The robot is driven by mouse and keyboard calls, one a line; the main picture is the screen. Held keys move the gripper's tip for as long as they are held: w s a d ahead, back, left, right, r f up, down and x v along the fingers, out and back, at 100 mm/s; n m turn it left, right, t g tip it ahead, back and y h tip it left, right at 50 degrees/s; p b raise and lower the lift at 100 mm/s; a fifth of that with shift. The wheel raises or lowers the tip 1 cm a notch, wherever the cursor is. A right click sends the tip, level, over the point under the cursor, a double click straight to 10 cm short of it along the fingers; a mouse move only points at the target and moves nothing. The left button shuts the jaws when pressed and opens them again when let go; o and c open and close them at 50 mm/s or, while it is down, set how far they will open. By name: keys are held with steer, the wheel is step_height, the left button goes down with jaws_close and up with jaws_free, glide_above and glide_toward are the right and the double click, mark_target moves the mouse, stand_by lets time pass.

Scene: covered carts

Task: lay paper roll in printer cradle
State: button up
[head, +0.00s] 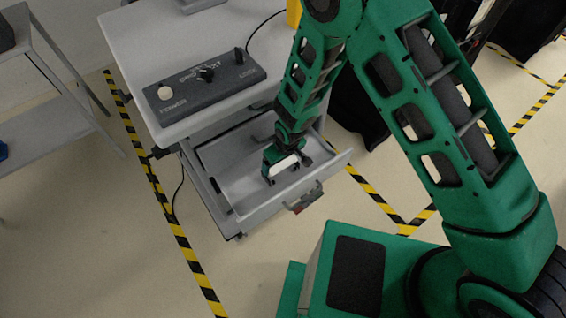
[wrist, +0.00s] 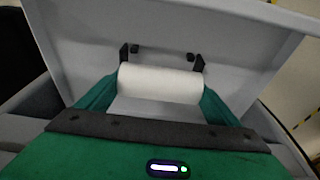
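The white paper roll (wrist: 160,83) lies across between my gripper's green fingers in the wrist view, its ends meeting them. In the head view the roll (head: 286,164) shows as a small white patch at the end of my arm. My gripper (head: 283,163) points down into the open grey drawer (head: 232,218), shut on the roll. Dark upright brackets, which look like the printer cradle (wrist: 196,62), stand just beyond the roll in the wrist view. Whether the roll touches them I cannot tell.
The drawer is pulled out below a light grey cart top (head: 140,50). A dark control box (head: 205,88) with knobs stands on that top. A grey shelf (head: 45,105) is at the left. Yellow-black tape (head: 165,215) marks the floor.

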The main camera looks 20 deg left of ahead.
steer(key=shift+o, duration=0.9)
steer(key=shift+g+h, duration=0.3)
steer(key=shift+g, duration=0.1)
steer(key=s+d+f, duration=0.2)
steer(key=s+f, duration=0.1)
steer(key=shift+s+d, duration=0.15)
steer(key=shift+d, duration=0.15)
steer(key=r, duration=0.1)
steer(key=w+r, duration=0.1)
steer(key=r, duration=0.1)
steer(key=w+r, duration=0.1)
steer(key=shift+a+r, duration=0.2)
steer(key=shift+a, duration=0.2)
steer(key=shift+t, duration=0.4)
step_height(320, 180, up, 9)
steer(key=shift+s+r, duration=0.1)
